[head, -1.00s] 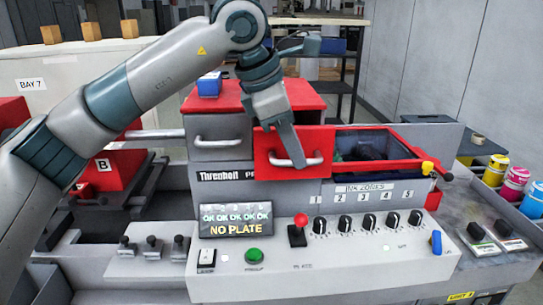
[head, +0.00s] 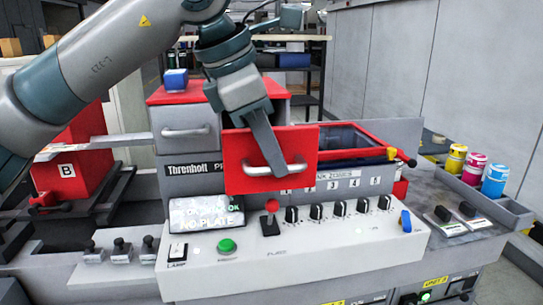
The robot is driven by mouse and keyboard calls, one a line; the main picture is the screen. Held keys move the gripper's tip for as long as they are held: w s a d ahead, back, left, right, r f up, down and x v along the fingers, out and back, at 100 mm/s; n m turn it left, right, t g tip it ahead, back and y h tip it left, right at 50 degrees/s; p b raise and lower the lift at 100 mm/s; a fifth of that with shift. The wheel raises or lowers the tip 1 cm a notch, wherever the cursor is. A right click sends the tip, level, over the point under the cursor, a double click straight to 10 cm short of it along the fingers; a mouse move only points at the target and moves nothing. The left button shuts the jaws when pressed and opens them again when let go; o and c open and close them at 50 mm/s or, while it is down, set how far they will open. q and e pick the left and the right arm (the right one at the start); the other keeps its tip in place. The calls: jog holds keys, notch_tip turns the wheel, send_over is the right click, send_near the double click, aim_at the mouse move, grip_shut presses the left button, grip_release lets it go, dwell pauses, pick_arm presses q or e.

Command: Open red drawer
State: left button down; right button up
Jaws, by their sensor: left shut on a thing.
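The red drawer (head: 240,160) is in the upper middle of the machine in the head view, with a silver bar handle (head: 290,170) on its front. Its front stands out from the cabinet and covers part of the ink zone label strip below, so the drawer is partly open. My left gripper (head: 274,165) points down at the front and is shut on the handle. The fingers hide the handle's middle. The drawer's inside is hidden from this angle. My right gripper is not in view.
A grey drawer (head: 186,132) with its own handle sits left of the red one. Below are a red-knobbed lever (head: 271,206), several black knobs, a green button (head: 226,245) and a screen (head: 206,215). Ink cans (head: 475,168) stand at the right. The space before the drawer, above the panel, is free.

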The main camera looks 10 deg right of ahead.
pick_arm(q)
jog(key=c, duration=1.8)
grip_release()
jog(key=shift+r, duration=0.1)
